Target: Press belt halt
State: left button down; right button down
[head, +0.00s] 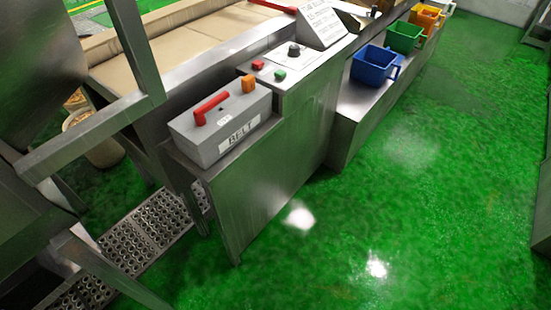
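A grey control box (190,137) stands on a steel cabinet beside the conveyor belt (185,60). Its front label (239,138) appears to read "BELT". A red handle-like lever (210,108) lies on the box's top, with a small white tag (223,120) near it. An orange block-shaped button (248,84) sits at the top's right end. I cannot read which control is marked halt. Neither of my grippers shows in this view, and nothing touches the box.
Behind the box, a panel has a red button (258,64), a green button (280,75) and a black knob (294,50). Blue (374,65) and green (404,37) bins stand on a ledge at right. Steel framework (95,130) fills the left. Green floor (400,210) is open at right.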

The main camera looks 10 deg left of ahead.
aim_at(257, 64)
jog(key=u, duration=0.6)
jog(key=i+l+u, duration=0.35)
jog(key=l+u, duration=0.2)
jog(key=i+l+u, duration=0.25)
jog(key=l, duration=0.15)
jog(key=l+u, duration=0.25)
jog(key=i+l, duration=0.15)
jog(key=l, duration=0.55)
jog(key=i+l+u, duration=0.15)
jog(key=l, duration=1.3)
jog(key=i+l+u, duration=0.1)
jog(key=l, duration=0.65)
jog(key=k+u, duration=0.1)
jog(key=u, duration=0.4)
